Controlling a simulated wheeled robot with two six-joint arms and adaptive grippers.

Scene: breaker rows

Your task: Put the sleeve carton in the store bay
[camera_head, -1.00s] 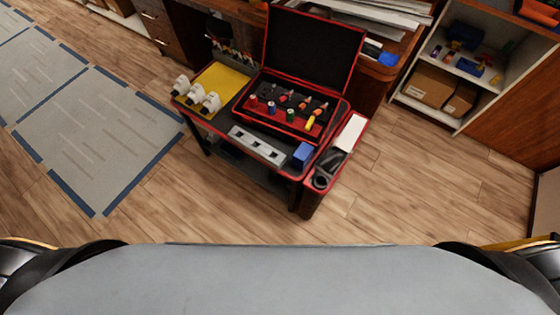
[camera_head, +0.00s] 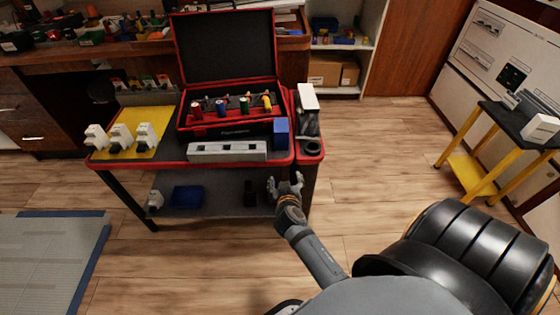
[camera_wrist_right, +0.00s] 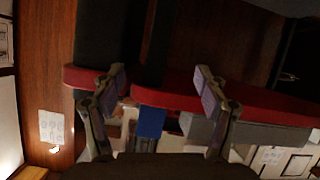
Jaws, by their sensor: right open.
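A small blue box (camera_head: 281,132), which may be the sleeve carton, stands at the front right of the cart top (camera_head: 174,160), right of the grey slotted block (camera_head: 228,152). It also shows in the right wrist view (camera_wrist_right: 150,122). No label reads clearly, and I cannot tell for sure which place is the store bay. My right gripper (camera_head: 284,182) is open and empty in front of the cart, below its red front edge and the blue box. Its two spread fingers show in the wrist view (camera_wrist_right: 160,82). My left gripper is out of view.
An open red-edged case (camera_head: 228,127) with coloured tools stands on the cart. A side tray (camera_head: 311,158) holds a white box (camera_head: 308,97) and dark items. White parts stand on a yellow mat (camera_head: 158,121). A yellow-legged stand (camera_head: 469,180) is at right. Floor between is clear.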

